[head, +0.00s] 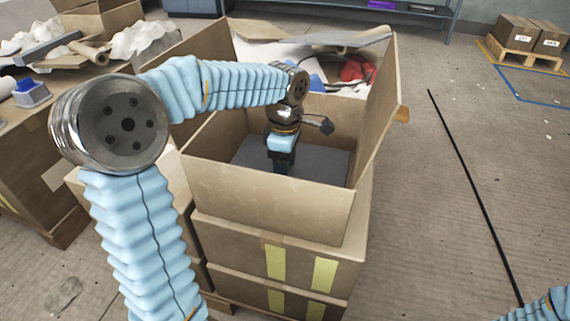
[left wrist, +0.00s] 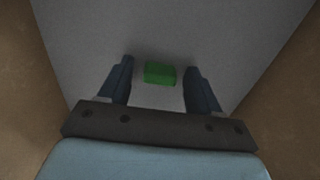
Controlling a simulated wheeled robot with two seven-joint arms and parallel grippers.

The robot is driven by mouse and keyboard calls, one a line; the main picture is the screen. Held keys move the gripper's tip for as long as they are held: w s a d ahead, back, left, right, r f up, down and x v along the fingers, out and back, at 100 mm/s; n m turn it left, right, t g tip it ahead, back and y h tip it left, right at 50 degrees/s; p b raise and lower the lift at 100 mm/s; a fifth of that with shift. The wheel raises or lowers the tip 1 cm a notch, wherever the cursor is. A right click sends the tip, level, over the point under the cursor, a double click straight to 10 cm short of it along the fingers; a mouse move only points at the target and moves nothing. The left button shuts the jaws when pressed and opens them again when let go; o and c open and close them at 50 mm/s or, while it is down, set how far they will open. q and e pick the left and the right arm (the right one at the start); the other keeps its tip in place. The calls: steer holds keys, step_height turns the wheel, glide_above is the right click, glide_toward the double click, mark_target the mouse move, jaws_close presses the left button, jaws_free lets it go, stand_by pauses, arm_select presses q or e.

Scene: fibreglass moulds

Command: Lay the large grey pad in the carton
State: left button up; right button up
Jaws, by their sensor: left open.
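The large grey pad (head: 325,165) lies inside the open carton (head: 270,208) and looks flat on its bottom. In the left wrist view the pad (left wrist: 180,30) lies between brown carton walls, with a small green block or tab (left wrist: 160,73) on it. My left gripper (head: 281,168) reaches down into the carton over the pad. In the left wrist view its fingers (left wrist: 159,68) are open, one on each side of the green piece, with no visible contact. The pad's near edge is hidden by the carton's front wall. My right gripper is out of view.
The carton stands on stacked boxes (head: 280,255), its right flap (head: 380,95) raised. Behind it, a box holds red and blue items (head: 355,70). A cluttered bench (head: 60,80) stands at left. A black line or rod (head: 470,185) crosses the open floor at right.

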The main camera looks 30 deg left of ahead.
arm_select(q)
step_height(320, 180, up, 12)
steer(key=p, duration=0.2)
steer(key=shift+r+p, duration=0.2)
steer(key=shift+p, duration=0.15)
